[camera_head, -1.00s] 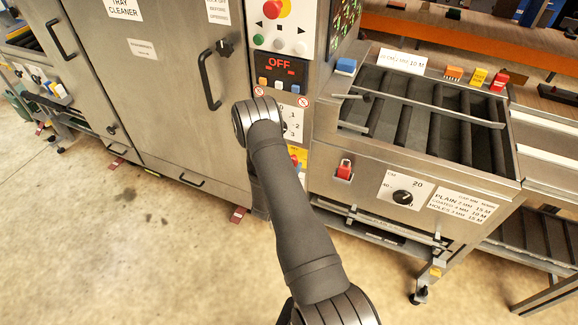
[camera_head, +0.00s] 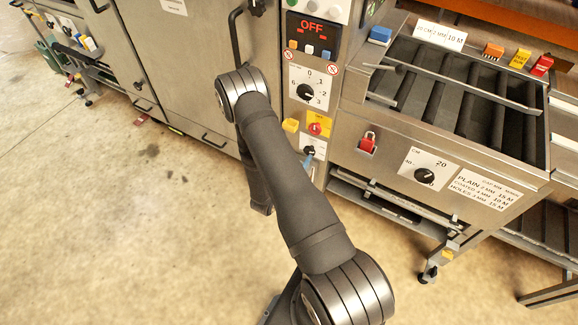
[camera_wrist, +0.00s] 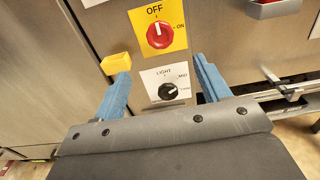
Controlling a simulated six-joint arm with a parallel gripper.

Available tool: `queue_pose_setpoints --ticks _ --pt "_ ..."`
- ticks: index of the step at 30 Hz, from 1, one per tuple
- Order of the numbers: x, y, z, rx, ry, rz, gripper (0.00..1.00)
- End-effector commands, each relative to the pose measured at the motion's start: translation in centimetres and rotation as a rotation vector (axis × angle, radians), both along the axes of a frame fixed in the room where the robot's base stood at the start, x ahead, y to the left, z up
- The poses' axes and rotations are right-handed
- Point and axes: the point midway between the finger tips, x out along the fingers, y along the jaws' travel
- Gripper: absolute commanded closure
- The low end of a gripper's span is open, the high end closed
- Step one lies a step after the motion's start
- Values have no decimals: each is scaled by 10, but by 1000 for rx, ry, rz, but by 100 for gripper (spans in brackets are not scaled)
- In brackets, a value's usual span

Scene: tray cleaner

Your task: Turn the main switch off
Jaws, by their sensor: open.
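The main switch is a red knob on a yellow plate, seen in the wrist view (camera_wrist: 160,35) and on the machine's narrow panel in the head view (camera_head: 315,129). OFF is printed above it and ON to its right. Its white mark appears to point up toward OFF. My gripper (camera_wrist: 161,66) is open and empty, its blue fingers spread below the switch, apart from it in the picture. A black LIGHT knob (camera_wrist: 170,90) on a white plate shows between the fingers. In the head view, a blue finger shows low by the panel; most of the gripper is hidden.
A yellow block (camera_wrist: 116,64) sticks out of the panel left of the switch. Above are a numbered dial (camera_head: 306,91) and a display (camera_head: 312,29) reading OFF. A door handle (camera_head: 236,38) stands to the left, a red padlock-like part (camera_head: 367,142) to the right.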

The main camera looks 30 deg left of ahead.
Motion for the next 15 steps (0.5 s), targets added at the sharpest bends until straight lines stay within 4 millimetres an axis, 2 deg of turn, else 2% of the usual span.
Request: queue_pose_setpoints --ticks 1,6,15 --pt "-11 1 -1 -2 2 4 31" --pt "-36 1 0 -2 1 3 31" --pt "-52 0 0 0 0 0 31"
